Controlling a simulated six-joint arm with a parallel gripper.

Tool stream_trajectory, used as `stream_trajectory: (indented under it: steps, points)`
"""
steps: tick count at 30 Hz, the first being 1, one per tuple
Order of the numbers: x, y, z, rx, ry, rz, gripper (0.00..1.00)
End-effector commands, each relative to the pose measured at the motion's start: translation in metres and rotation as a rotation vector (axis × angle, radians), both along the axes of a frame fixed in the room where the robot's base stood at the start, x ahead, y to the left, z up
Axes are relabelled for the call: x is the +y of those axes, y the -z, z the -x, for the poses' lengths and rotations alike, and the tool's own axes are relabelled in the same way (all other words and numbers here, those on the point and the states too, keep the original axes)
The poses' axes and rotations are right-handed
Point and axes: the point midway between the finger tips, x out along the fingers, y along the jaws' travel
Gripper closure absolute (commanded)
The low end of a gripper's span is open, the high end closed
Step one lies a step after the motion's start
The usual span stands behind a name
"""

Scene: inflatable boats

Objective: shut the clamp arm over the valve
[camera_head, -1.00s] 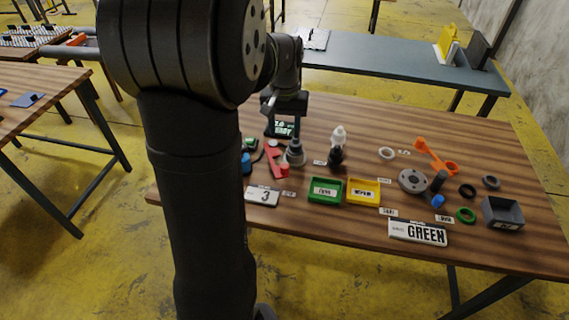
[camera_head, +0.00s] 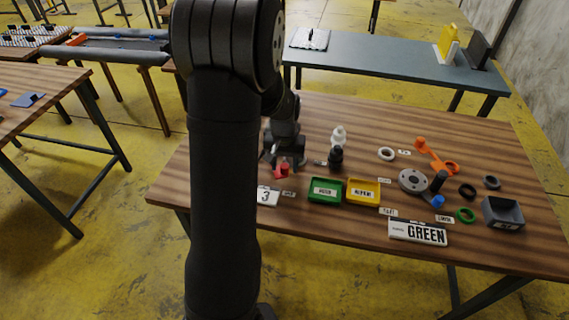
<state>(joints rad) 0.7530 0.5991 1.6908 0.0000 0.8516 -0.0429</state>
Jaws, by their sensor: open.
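My gripper (camera_head: 284,160) is low over the left part of the wooden table, partly behind my own arm. It is open, and its fingers are dark and small in view. A red piece (camera_head: 283,170), which looks like part of the clamp arm, shows just in front of and below the fingers. I cannot tell whether they touch it. The rest of the red piece and the grey round fitting beside it, possibly the valve, are hidden by my gripper and arm. Whether the clamp arm is raised or down cannot be seen.
A black bottle (camera_head: 336,157) and a white bottle (camera_head: 339,136) stand close right of my gripper. Green (camera_head: 325,200) and yellow (camera_head: 347,194) trays lie in front. A grey disc (camera_head: 403,183), orange part (camera_head: 421,145) and grey box (camera_head: 487,213) are farther right.

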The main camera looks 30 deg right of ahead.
Motion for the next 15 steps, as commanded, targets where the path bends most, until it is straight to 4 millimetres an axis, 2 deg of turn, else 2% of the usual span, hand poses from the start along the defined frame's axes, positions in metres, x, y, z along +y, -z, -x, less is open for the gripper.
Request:
stream_trajectory:
  steps: [3, 10, 15]
  points:
    - [0.0000, -0.0002, 0.0000, 0.000, 0.000, 0.000, 0.55]
    - [0.0000, -0.0004, 0.0000, 0.000, 0.000, 0.000, 1.00]
    - [-0.0002, -0.0006, -0.0001, 0.000, -0.001, 0.000, 1.00]
